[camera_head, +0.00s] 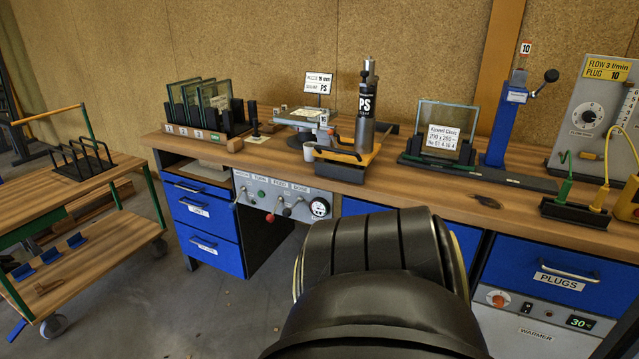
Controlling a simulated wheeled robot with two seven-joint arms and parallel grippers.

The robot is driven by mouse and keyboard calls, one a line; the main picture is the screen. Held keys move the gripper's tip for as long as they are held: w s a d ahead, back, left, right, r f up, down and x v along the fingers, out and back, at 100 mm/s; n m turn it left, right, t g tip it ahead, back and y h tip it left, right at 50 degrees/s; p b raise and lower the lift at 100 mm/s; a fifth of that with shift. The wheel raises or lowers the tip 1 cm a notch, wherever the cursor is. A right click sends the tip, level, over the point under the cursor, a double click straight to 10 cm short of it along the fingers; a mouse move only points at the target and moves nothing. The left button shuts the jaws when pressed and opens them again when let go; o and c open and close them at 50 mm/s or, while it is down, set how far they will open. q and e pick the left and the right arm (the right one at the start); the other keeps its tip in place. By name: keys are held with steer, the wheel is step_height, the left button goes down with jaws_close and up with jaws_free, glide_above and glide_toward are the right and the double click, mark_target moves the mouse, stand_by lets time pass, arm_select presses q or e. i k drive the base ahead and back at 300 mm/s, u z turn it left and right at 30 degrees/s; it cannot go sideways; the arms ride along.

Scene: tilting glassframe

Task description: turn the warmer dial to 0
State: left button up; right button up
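The warmer (520,338) is a pale unit low at the right, under the blue plugs drawer, with "WARMER" on its front. The dial's pointer and scale are too small to read. The display (580,322) reads about 30 in green. Neither gripper can be seen; a large black part of my own arm fills the lower middle of the view, left of the warmer.
The blue plugs drawer (560,278) has a protruding handle just above the warmer. The wooden bench top (400,196) overhangs it and carries a glass stand, a blue lever press and a flow tester. A wooden cart (100,245) stands at the left. Grey floor lies between.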

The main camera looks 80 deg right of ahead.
mark_target(498, 301)
steer(key=z, duration=3.55)
